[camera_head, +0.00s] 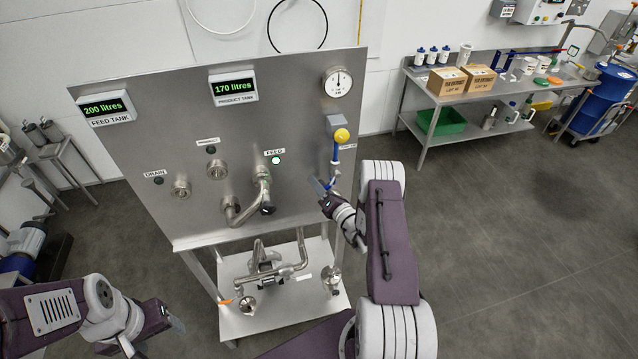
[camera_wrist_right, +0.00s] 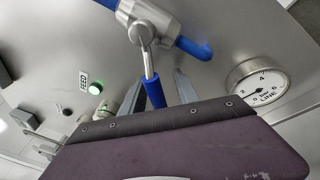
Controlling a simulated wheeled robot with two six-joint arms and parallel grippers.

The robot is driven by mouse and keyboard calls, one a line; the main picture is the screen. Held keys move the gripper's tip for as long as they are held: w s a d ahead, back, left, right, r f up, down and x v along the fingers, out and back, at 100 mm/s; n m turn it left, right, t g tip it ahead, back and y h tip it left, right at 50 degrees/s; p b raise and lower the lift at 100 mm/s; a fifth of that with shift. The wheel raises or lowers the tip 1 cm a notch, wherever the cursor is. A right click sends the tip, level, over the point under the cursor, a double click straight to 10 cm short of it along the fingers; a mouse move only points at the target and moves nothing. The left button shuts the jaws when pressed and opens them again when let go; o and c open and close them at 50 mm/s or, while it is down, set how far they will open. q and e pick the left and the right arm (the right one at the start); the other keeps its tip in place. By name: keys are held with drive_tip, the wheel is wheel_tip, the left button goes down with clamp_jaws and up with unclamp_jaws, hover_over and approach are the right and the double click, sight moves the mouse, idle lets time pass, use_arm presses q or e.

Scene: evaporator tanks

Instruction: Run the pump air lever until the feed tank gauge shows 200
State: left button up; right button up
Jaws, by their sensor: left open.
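The feed tank gauge (camera_head: 105,107) reads 200 litres in green digits at the panel's upper left. The pump air lever (camera_head: 333,183) has a blue grip and hangs below the yellow knob (camera_head: 341,136) at the panel's right side. In the right wrist view the lever's blue grip (camera_wrist_right: 155,93) hangs on a metal stem from a grey valve body. My right gripper (camera_head: 325,187) is at the lever; its fingers (camera_wrist_right: 158,95) stand apart on either side of the grip, with visible gaps. My left gripper (camera_head: 172,328) is open and empty, low at the left, away from the panel.
The product tank gauge (camera_head: 233,87) reads 170 litres. A lit lamp (camera_head: 276,160) is beside the FEED label. A round line pressure dial (camera_head: 338,82) is above the lever. Pipes and a pump (camera_head: 268,265) stand on the lower shelf. Floor at right is clear.

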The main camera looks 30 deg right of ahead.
drive_tip(key=shift+a, duration=0.25)
drive_tip(key=c, duration=0.3)
clamp_jaws()
drive_tip(key=shift+w+r, duration=0.1)
drive_tip(key=shift+r, duration=0.05)
idle(0.6)
